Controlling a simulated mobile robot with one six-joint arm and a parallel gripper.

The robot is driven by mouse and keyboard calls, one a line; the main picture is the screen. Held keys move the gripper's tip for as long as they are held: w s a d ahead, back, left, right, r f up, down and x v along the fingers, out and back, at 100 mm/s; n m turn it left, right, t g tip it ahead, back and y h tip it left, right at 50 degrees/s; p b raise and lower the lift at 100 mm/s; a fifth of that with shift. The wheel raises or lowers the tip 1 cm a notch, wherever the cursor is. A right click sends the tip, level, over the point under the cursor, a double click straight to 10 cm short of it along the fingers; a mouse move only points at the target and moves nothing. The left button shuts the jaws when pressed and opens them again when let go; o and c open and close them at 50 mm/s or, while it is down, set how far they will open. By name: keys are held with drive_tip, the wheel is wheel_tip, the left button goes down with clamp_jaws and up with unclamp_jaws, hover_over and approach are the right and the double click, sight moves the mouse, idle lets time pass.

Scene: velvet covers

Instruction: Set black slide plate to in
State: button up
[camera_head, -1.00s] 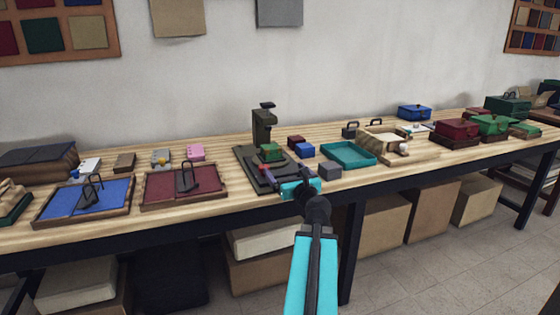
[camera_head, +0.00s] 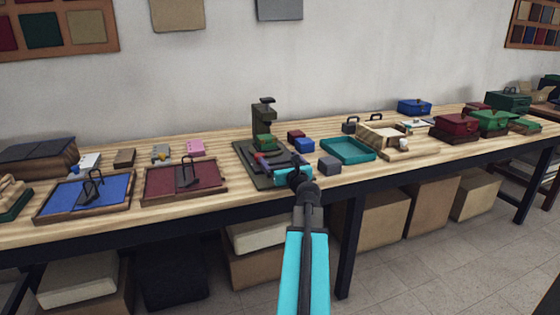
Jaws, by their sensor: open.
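A dark press-like stand (camera_head: 263,114) stands on the bench near the middle. Its black plate (camera_head: 247,159) lies flat at its foot and sticks out toward the bench's front edge. A green block (camera_head: 264,142) sits at the foot of the upright, over the plate. My gripper (camera_head: 279,161) is open, in front of the green block and over or at the front part of the plate. The teal wrist and fingers hide part of the plate. I cannot tell whether the fingers touch it.
To the right are a grey block (camera_head: 329,164), a blue block (camera_head: 304,145), a dark red block (camera_head: 296,135) and a teal tray (camera_head: 348,150). A wooden tray with a maroon lining (camera_head: 160,184) lies to the left, and a blue-lined one (camera_head: 65,198) beyond it.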

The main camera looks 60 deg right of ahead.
drive_tip(key=c, duration=1.2)
drive_tip(key=shift+s+d, duration=0.1)
idle(0.4)
drive_tip(key=o, duration=1.2)
